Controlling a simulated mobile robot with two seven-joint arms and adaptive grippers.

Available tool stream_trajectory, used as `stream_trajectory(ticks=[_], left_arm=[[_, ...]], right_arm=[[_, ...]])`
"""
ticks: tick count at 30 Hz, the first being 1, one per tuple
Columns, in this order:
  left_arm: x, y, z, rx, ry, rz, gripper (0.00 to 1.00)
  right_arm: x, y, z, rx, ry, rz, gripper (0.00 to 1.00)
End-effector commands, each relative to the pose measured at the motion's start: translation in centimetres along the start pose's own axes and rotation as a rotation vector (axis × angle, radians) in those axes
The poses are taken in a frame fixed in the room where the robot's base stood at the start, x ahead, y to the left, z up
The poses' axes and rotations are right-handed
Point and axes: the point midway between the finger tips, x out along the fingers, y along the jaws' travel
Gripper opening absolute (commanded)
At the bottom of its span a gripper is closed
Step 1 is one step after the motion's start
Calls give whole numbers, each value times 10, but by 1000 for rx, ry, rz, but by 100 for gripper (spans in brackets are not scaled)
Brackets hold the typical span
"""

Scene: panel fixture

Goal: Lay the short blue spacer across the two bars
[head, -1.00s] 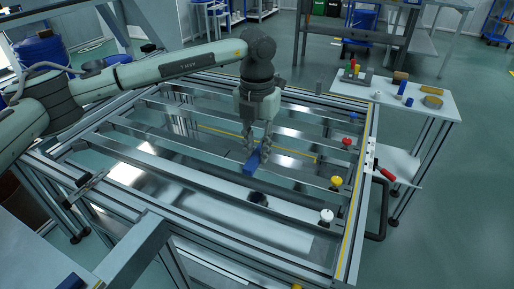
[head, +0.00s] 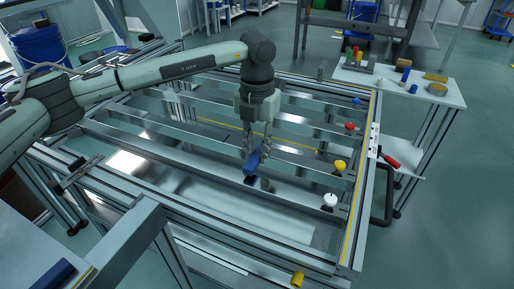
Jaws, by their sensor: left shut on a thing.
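My left gripper (head: 257,150), pointing down over the panel frame, is shut on a short blue spacer (head: 252,164). The spacer slants, its lower end toward the viewer. It appears close over the long grey bar (head: 190,160) that ends near the white knob and the bar behind it (head: 205,132), which ends near the yellow knob. Whether it touches either bar cannot be told. The fingers hide part of the spacer's upper end. My right gripper is not in view.
White (head: 329,201), yellow (head: 340,166), red (head: 350,127) and blue (head: 357,101) knobs stand along the frame's right side. A red-handled tool (head: 389,160) is at the right rail. A side table (head: 455,97) holds small parts. Another dark blue piece (head: 53,273) lies at lower left.

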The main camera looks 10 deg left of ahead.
Motion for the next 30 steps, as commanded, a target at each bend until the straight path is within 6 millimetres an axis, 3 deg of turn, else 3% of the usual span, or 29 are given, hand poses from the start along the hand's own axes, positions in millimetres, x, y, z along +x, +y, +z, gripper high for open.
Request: stream_trajectory(ticks=[30], left_arm=[[13,0,0,0,0,0,0]], right_arm=[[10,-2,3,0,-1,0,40]])
